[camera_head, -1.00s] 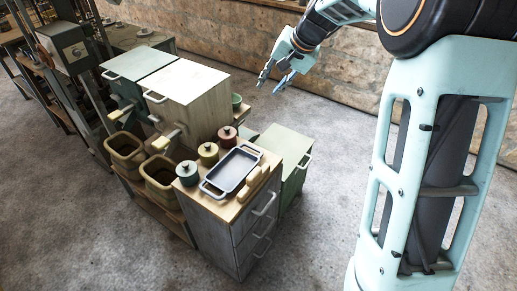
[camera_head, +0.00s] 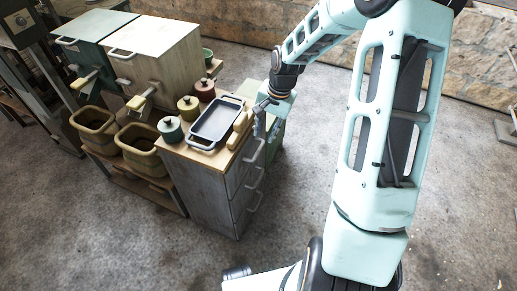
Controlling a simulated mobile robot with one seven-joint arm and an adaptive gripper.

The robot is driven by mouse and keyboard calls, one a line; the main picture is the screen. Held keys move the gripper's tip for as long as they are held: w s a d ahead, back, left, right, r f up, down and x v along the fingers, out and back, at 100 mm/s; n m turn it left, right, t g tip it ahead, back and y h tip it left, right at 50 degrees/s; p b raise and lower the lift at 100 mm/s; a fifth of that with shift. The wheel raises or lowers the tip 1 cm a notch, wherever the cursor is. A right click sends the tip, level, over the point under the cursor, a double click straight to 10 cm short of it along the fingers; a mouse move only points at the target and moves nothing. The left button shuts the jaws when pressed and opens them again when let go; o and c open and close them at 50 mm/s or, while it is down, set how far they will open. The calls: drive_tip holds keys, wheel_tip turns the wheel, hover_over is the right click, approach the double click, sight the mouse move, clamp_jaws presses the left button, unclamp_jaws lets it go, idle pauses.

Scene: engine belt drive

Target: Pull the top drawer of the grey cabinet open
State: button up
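The grey cabinet (camera_head: 203,185) stands at the centre, with a wooden top and several drawers on its right-hand face. The top drawer (camera_head: 240,170) looks flush with the fronts below it. Its pale bar handle (camera_head: 256,150) sits near the top edge. My gripper (camera_head: 268,128) points down beside the top right edge of the cabinet, just above and behind that handle. Its fingers look apart with nothing between them. I cannot tell whether a finger touches the handle.
On the cabinet top are a dark tray (camera_head: 214,121), lidded pots (camera_head: 188,107) and a tan wooden piece (camera_head: 239,130). A green cabinet (camera_head: 273,138) stands behind my gripper. Woven bins (camera_head: 140,150) are at left. The floor in front of the drawers is clear.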

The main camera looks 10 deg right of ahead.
sight(259, 150)
drive_tip(key=f, duration=0.2)
drive_tip(key=a+f+b, duration=0.1)
drive_tip(key=f, duration=0.2)
drive_tip(key=w+f+b, duration=0.1)
drive_tip(key=f, duration=0.2)
drive_tip(key=shift+a+f, duration=0.1)
drive_tip(key=shift+a, duration=0.05)
clamp_jaws()
